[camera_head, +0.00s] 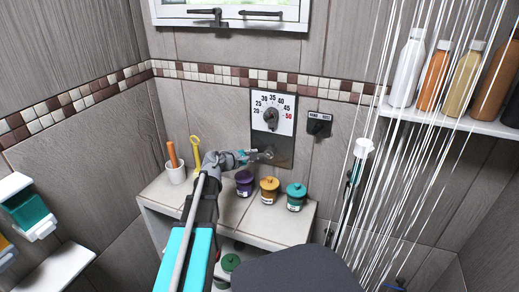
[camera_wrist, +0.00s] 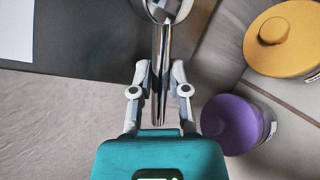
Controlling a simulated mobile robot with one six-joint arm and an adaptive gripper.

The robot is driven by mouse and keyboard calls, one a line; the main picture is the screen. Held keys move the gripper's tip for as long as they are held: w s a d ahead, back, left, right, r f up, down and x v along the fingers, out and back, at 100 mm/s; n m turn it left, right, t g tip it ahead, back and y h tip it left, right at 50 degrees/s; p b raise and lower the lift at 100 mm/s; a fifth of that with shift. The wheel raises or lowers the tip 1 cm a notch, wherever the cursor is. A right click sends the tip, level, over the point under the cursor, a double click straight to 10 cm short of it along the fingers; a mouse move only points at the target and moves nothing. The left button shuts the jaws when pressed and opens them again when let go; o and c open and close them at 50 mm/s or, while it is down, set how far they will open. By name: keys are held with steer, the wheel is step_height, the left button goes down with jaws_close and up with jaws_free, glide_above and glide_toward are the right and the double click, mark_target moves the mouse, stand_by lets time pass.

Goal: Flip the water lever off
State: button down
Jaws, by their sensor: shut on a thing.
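The water lever (camera_wrist: 161,45) is a shiny metal handle on the dark plate below the temperature dial. In the wrist view it runs down between my two fingers from a round base at the top. My gripper (camera_wrist: 160,72) is shut on the lever, with a fingertip on either side. In the head view my gripper (camera_head: 244,157) reaches the wall plate (camera_head: 280,148) from the left, and the lever (camera_head: 266,153) shows small at its tips. White streaks of water (camera_head: 415,130) fall at the right.
A shelf (camera_head: 235,205) below holds purple (camera_head: 244,183), orange (camera_head: 269,190) and teal (camera_head: 296,197) jars, close under my gripper. A white cup (camera_head: 176,173) stands at its left. A dial (camera_head: 271,116) and a black switch (camera_head: 319,124) are above. Bottles (camera_head: 435,80) line a shelf at upper right.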

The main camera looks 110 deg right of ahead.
mark_target(256, 147)
steer(key=p, duration=0.1)
steer(key=r+m+t+p, duration=0.1)
steer(key=r+m+h+p, duration=0.1)
steer(key=shift+w+d+r+t, duration=0.2)
steer(key=shift+w+d+t, duration=0.05)
steer(key=shift+d+t, duration=0.15)
steer(key=shift+d+r+m+t+p, duration=0.2)
steer(key=shift+m+t+p, duration=0.15)
steer(key=shift+p, duration=0.3)
steer(key=c, duration=0.6)
jaws_free()
steer(key=shift+a+r, duration=0.1)
steer(key=shift+c, duration=0.2)
steer(key=shift+w, duration=0.1)
steer(key=shift+a, duration=0.2)
